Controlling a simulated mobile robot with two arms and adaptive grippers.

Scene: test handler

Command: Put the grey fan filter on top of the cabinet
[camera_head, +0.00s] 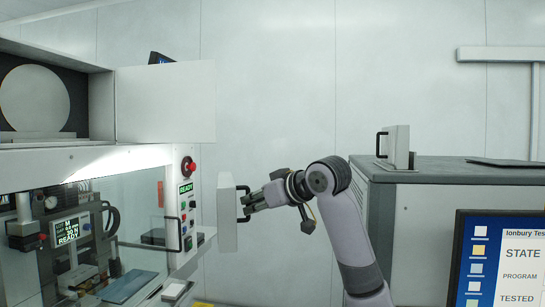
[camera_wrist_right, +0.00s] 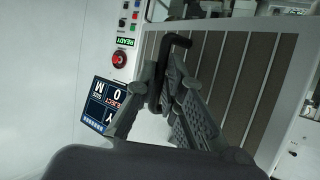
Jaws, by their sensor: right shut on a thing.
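The grey fan filter (camera_head: 228,212) is a pale, upright panel with a black handle on its right side. My right gripper (camera_head: 248,202) is shut on that handle and holds the filter beside the right edge of the test machine. In the right wrist view the filter's dark slatted face (camera_wrist_right: 232,75) fills the middle right, and the fingers of my right gripper (camera_wrist_right: 172,85) close around the black handle. The grey cabinet (camera_head: 450,174) stands at the right, behind my right arm. My left gripper is not in view.
A similar pale panel with a black handle (camera_head: 397,147) stands upright on the cabinet's left part. A dark flat item (camera_head: 505,163) lies farther right on top. The test machine (camera_head: 187,200) is at left, a monitor (camera_head: 500,258) at lower right.

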